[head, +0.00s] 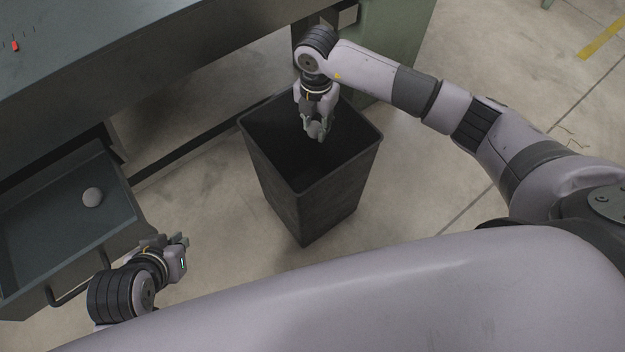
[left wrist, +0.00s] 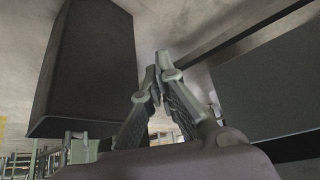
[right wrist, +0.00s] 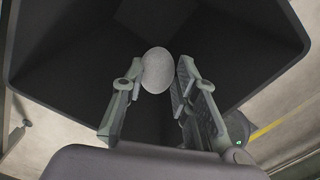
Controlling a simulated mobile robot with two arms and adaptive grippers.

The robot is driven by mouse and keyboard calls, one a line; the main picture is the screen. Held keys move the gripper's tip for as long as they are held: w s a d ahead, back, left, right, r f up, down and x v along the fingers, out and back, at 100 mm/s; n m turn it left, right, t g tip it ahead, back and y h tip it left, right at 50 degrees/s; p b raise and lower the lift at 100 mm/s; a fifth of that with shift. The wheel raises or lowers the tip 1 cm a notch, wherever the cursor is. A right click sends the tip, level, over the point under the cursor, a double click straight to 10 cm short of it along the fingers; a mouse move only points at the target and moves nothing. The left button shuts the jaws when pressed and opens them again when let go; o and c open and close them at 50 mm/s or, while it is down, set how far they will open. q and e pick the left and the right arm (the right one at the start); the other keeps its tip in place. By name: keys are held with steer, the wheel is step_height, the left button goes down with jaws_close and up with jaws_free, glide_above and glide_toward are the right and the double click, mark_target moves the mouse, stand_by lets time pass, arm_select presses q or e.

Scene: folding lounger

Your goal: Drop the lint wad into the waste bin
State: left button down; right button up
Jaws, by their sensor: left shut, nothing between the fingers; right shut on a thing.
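The waste bin (head: 305,205) is a tall dark open box standing on the floor in the middle of the head view. My right gripper (head: 317,133) points down over the bin's opening. It is shut on a grey, rounded lint wad (right wrist: 157,70), which shows between its fingertips in the right wrist view, with the dark bin interior behind it. My left gripper (head: 181,246) is shut and empty, to the left of the bin near the drawer's front. In the left wrist view its fingertips (left wrist: 155,82) meet, and the bin (left wrist: 85,65) shows beside them.
An open drawer (head: 125,225) at the left holds a pale round object (head: 92,197). A dark workbench (head: 150,45) with a small red item (head: 15,46) is at the upper left. A green cabinet (head: 400,50) stands behind the bin. Floor is clear right of the bin.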

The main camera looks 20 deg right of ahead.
steer(key=o, duration=0.8)
step_height(320, 180, up, 12)
stand_by(0.5)
stand_by(0.3)
